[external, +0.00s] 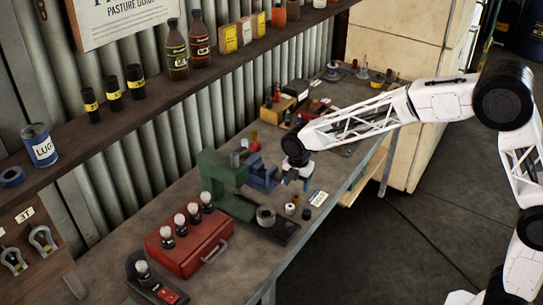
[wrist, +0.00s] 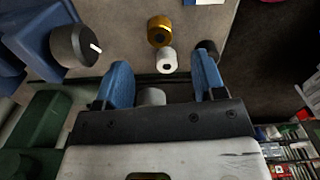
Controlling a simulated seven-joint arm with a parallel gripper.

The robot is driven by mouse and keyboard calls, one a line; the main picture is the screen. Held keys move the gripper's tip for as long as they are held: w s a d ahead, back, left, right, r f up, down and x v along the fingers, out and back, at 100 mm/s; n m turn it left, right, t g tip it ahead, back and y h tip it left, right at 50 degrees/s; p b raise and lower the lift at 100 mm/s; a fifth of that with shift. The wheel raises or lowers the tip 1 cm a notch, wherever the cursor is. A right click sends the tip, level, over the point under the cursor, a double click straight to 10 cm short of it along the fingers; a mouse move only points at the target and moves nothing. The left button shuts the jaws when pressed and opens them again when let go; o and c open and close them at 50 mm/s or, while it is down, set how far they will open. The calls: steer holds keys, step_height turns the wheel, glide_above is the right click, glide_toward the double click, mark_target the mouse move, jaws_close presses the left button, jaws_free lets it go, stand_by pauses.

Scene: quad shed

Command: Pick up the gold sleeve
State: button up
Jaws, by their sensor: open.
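The gold sleeve (wrist: 159,31) stands on the bench near the top middle of the wrist view, beyond my fingertips and apart from them. It is small in the external view (external: 295,200), below my gripper. My gripper (wrist: 160,64) has its two blue fingers apart with nothing held; it also shows in the external view (external: 297,180), above the bench. A white sleeve (wrist: 166,60) stands close to the gold one, on the gripper's side. A dark sleeve (wrist: 207,46) is by the right finger. A grey cylinder (wrist: 152,97) shows partly between the fingers.
A grey round part with a white mark (wrist: 76,45) is left of the fingers. A white card (external: 318,197) lies to the right. A red box (external: 188,245) stands at the near left.

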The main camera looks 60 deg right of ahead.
mark_target(296, 197)
steer(key=shift+f, duration=1.15)
steer(key=shift+f, duration=2.6)
steer(key=c, duration=1)
steer(key=shift+r, duration=0.2)
